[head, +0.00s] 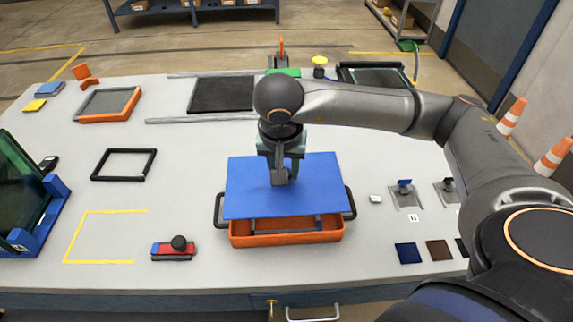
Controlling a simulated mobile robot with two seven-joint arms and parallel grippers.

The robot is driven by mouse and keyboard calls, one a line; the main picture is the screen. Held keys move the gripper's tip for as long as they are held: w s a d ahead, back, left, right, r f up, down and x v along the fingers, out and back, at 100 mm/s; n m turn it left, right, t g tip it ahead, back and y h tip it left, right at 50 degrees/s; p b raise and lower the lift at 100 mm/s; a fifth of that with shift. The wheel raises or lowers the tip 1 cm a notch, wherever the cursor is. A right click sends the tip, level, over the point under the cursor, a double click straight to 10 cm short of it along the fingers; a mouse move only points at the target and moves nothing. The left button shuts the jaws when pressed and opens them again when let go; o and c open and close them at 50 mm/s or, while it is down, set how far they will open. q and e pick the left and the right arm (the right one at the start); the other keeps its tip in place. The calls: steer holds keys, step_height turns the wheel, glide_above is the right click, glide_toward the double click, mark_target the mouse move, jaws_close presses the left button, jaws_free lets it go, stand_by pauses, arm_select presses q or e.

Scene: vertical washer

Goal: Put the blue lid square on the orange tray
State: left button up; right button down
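The blue lid (248,190) is a flat blue panel over the orange tray (287,239). It looks raised above the tray and set back from its front edge, with the front part of the tray's inside showing below it. The lid looks slightly turned against the tray. Dark handles stick out at the tray's left and right ends. My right gripper (284,177) points down at the middle of the lid and looks shut on its small dark grip, though the fingers partly hide this contact. My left gripper is out of view.
A red and blue block with a black knob (179,243) lies left of the tray. A black frame (124,164) lies farther left, and small fixtures (405,190) stand at right. A dark panel (222,94) lies behind. The yellow-marked area (110,238) is clear.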

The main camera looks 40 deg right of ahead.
mark_target(284, 188)
steer(key=shift+f, duration=0.15)
steer(key=shift+f+b, duration=1.1)
steer(key=shift+f, duration=0.9)
steer(key=shift+f+b, duration=0.95)
steer(key=shift+b, duration=0.1)
steer(key=shift+f+b, duration=0.25)
steer(key=shift+b, duration=1.1)
stand_by(0.5)
steer(key=shift+c, duration=2.2)
jaws_free()
steer(key=shift+o, duration=0.4)
